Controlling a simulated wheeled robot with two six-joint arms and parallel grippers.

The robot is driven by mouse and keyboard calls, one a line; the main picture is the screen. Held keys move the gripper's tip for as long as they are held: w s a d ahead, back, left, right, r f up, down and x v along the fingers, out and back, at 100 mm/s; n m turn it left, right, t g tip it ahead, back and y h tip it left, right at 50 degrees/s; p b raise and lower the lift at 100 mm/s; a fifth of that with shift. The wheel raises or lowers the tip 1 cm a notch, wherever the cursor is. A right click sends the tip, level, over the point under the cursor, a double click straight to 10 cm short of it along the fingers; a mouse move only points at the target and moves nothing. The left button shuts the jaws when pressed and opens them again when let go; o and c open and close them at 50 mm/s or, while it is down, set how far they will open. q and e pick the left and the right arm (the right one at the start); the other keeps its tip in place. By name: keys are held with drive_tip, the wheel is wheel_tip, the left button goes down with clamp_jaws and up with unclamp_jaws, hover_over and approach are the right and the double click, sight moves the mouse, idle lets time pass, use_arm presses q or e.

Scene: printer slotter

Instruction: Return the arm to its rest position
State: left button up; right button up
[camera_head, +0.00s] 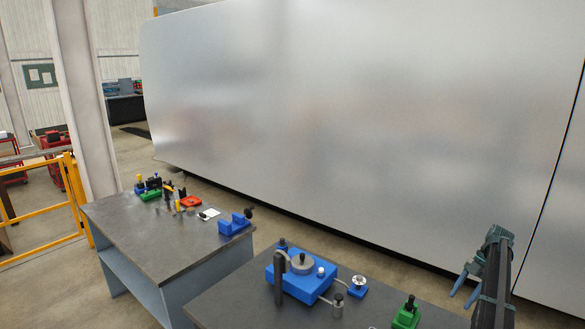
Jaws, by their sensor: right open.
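My right arm (493,275) comes in at the lower right, a dark link standing nearly upright. My right gripper (461,299) shows at its left side with two blue-grey fingers pointing down and left. The fingers are apart with nothing visible between them. The gripper appears near the right end of the near table, and its exact height above it is hard to tell. My left gripper and left arm are not in view.
The near grey table (225,309) holds a blue fixture (300,281), a small blue block (357,288) and a green block (406,317). A second table (150,238) at left carries several small coloured parts. A large metallic panel (350,130) stands behind. A yellow railing (40,212) is far left.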

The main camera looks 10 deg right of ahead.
drive_tip(key=w+a+f+m+h+b, duration=0.1)
drive_tip(key=a+f+m, duration=0.1)
drive_tip(key=a, duration=1)
drive_tip(key=w+a+f+m+g+h+b, duration=0.1)
drive_tip(key=a+f+m+b, duration=0.1)
drive_tip(key=a, duration=1)
drive_tip(key=w+a+f+m+h+b, duration=0.1)
drive_tip(key=w+a+f+m, duration=0.15)
drive_tip(key=a, duration=0.95)
use_arm(q)
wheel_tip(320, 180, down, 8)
drive_tip(key=b, duration=0.4)
use_arm(e)
drive_tip(key=s+a+f+m+h, duration=0.1)
drive_tip(key=s+a+m, duration=0.2)
drive_tip(key=s+a, duration=0.3)
drive_tip(key=s+a+f+m+t+h, duration=0.1)
drive_tip(key=s+a, duration=0.5)
drive_tip(key=a, duration=0.7)
drive_tip(key=s+a+f+m+h, duration=0.2)
drive_tip(key=s+a+m, duration=0.3)
drive_tip(key=a, duration=0.5)
drive_tip(key=shift+s+f+t, duration=0.15)
drive_tip(key=shift+s+t, duration=0.25)
drive_tip(key=shift+s, duration=0.65)
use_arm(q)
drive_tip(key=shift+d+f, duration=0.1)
use_arm(e)
drive_tip(key=shift+m, duration=0.25)
